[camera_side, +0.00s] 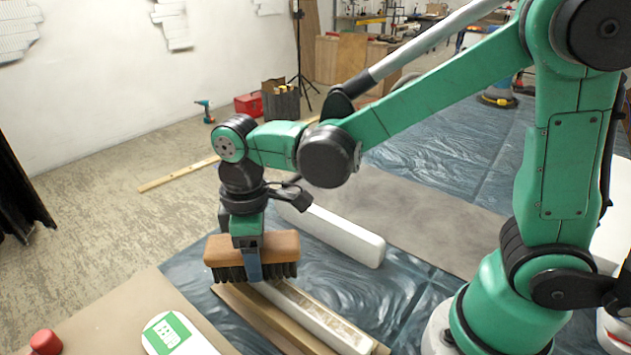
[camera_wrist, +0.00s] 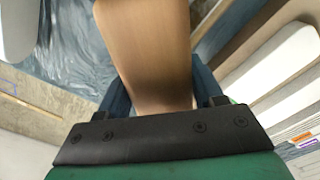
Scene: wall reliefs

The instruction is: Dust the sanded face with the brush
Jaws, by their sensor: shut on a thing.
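My gripper (camera_side: 253,262) is shut on the brush (camera_side: 284,246), a wooden block with dark bristles pointing down. In the wrist view the brush (camera_wrist: 147,45) fills the middle, between my fingers. A long pale bar with a greyish, dusty-looking upper face (camera_side: 318,315) lies below and to the right of the brush, on or beside brown boards. The bristles are just above or at its far end; I cannot tell whether they touch it. In the wrist view a pale bar (camera_wrist: 270,75) runs along the right.
A second white block (camera_side: 345,237) lies behind on the blue plastic sheet (camera_side: 400,290). A table (camera_side: 125,310) at the front left carries a red-capped thing (camera_side: 45,342) and a white item with a green label (camera_side: 170,333). A wooden strip (camera_side: 180,173) lies on the floor.

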